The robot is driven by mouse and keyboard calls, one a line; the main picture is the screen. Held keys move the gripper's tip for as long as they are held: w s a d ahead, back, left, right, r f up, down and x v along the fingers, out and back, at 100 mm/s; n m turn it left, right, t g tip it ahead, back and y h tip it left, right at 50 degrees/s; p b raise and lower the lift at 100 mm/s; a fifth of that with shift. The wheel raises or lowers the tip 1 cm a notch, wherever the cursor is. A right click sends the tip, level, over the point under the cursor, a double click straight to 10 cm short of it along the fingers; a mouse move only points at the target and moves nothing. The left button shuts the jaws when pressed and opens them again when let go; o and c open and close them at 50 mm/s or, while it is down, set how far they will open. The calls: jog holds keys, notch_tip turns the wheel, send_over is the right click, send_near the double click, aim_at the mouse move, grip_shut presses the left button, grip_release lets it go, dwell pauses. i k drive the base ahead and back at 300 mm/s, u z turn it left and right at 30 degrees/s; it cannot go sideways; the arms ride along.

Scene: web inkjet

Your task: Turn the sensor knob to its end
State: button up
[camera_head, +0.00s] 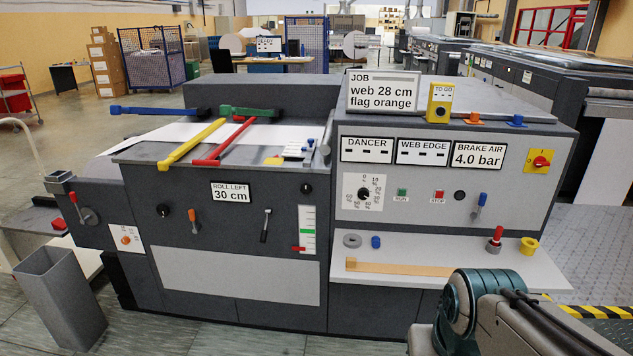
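No knob in view carries a readable "sensor" label, so I cannot tell for sure which is the sensor knob. A black dial knob (363,193) sits on a white numbered scale on the right front panel. My gripper is out of view.
A grey bin (62,298) stands at left. Floor in front is clear.

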aim_at(306, 189)
jog(key=u, duration=0.45)
jog(key=i, duration=0.85)
jog(key=u, duration=0.6)
